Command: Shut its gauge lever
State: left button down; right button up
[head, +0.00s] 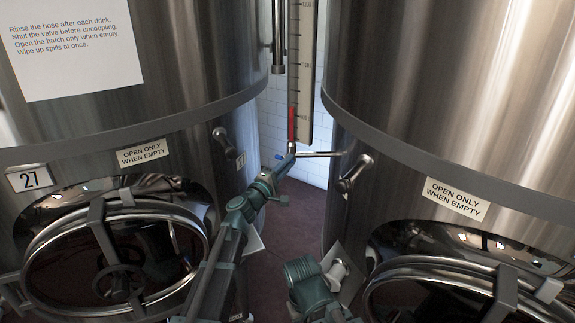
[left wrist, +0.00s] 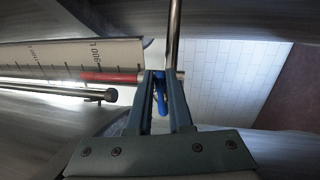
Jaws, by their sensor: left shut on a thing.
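The gauge lever (head: 279,157) is a small blue handle at the foot of the level gauge (head: 303,70), between two steel tanks. My left gripper (head: 290,160) reaches up to it from below. In the left wrist view the blue lever (left wrist: 161,95) sits between the fingers of my left gripper (left wrist: 164,80), which are shut on it. The fingers partly hide the lever and its valve. The gauge's red column (head: 291,125) stands just above; it also shows in the left wrist view (left wrist: 110,77).
The left tank (head: 200,60) and right tank (head: 440,80) flank a narrow gap. A thin metal pipe (head: 322,154) runs from the gauge foot to the right tank. Tap handles (head: 225,143) (head: 354,173) stick out from both tanks. Round hatches sit below.

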pick_arm(q)
jog(key=shift+f+m, duration=0.1)
jog(key=shift+m, duration=0.4)
jog(key=c, duration=0.8)
grip_release()
jog(key=shift+c, duration=0.2)
jog(key=b+v, duration=0.3)
jog(key=v, duration=1.1)
jog(key=shift+w+h, duration=0.1)
jog(key=shift+h, duration=0.2)
